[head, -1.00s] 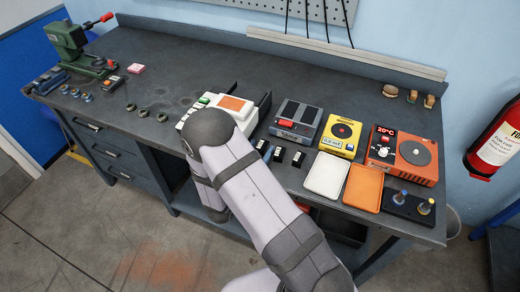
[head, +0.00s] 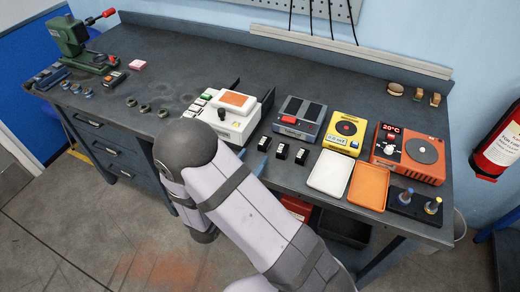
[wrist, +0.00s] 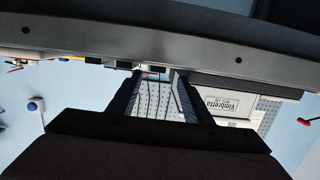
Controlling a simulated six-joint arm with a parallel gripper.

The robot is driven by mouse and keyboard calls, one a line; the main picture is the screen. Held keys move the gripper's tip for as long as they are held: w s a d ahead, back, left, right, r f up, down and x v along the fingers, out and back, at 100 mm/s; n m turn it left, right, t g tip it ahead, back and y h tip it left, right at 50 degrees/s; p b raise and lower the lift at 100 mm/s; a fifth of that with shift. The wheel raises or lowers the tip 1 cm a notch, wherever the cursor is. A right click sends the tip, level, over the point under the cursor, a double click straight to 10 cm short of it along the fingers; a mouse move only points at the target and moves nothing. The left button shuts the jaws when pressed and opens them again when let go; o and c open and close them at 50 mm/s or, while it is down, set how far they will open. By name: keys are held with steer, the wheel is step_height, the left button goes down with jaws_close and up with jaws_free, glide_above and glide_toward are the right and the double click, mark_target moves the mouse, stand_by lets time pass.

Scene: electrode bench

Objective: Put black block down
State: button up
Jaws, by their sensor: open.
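Three small black blocks with pale tops stand in a row near the bench's front edge in the head view: a left one (head: 264,143), a middle one (head: 282,151) and a right one (head: 301,155). I cannot tell which one the task means. Small dark block shapes (wrist: 155,66) show beyond the fingertips at the bench edge.
A white device with an orange panel (head: 239,101) is left of the blocks, and a grey device (head: 299,108) is behind them. White (head: 331,172) and orange (head: 369,187) trays lie to their right. The bench middle-left (head: 190,65) is clear.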

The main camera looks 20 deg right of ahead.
steer(key=a+n+b, duration=0.1)
steer(key=w+a+r+n+b, duration=0.1)
steer(key=b, duration=0.1)
steer(key=a+r+n+b, duration=0.1)
steer(key=a+b, duration=0.1)
steer(key=shift+w+r, duration=0.1)
steer(key=shift+w, duration=0.3)
steer(key=d+m+g+b, duration=0.1)
steer(key=b, duration=0.3)
steer(key=shift+s+r, duration=0.1)
steer(key=shift+r, duration=0.3)
steer(key=b, duration=0.1)
steer(key=d+m+g+b, duration=0.1)
steer(key=b, duration=0.1)
steer(key=shift+s+r+b, duration=0.2)
steer(key=shift+s+b, duration=0.1)
steer(key=shift+s, duration=0.05)
steer(key=b, duration=0.3)
steer(key=s+d+m+g+b, duration=0.1)
steer(key=b, duration=0.2)
steer(key=shift+d+f+m+y+b, duration=0.15)
steer(key=shift+f+m+y+b, duration=0.15)
steer(key=shift+y+b, duration=0.1)
steer(key=b, duration=0.4)
steer(key=shift+w+d+f+t+y, duration=0.2)
steer(key=shift+d+f+t+y, duration=0.1)
steer(key=shift+d+f, duration=0.05)
steer(key=shift+d+b, duration=0.2)
steer(key=shift+b, duration=0.6)
